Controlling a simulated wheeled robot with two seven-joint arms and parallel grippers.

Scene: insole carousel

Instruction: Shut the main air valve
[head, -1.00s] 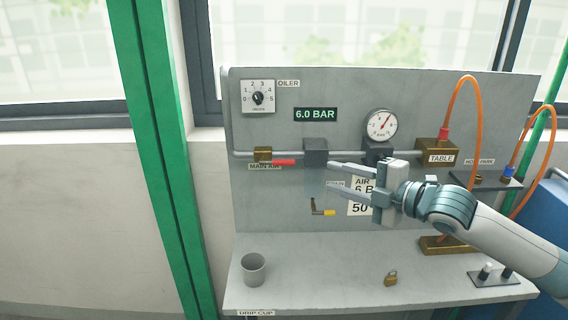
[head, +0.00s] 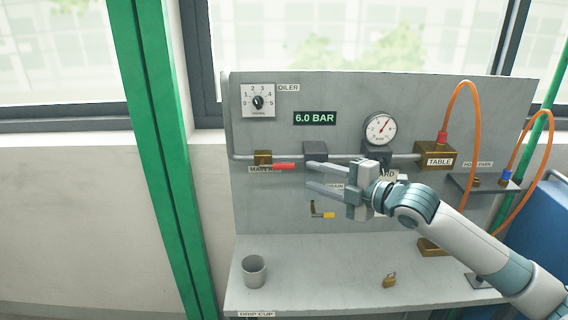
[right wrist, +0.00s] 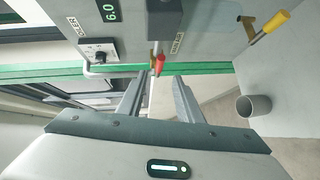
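The main air valve is a brass block (head: 263,157) on the pipe at the left of the grey panel. Its red handle (head: 284,166) points right, along the pipe. My right gripper (head: 309,176) is open and empty, to the right of the handle and a little below it, with its fingers pointing left. In the right wrist view the red handle (right wrist: 160,65) shows just beyond the two open fingers (right wrist: 155,82), apart from them. The label under the valve is partly covered by the handle. My left gripper is not in view.
A display (head: 315,118) reads 6.0 BAR beside a round gauge (head: 380,128). A yellow-tipped drain lever (head: 327,215) sits below my gripper. Orange hoses (head: 462,90) loop at the right.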

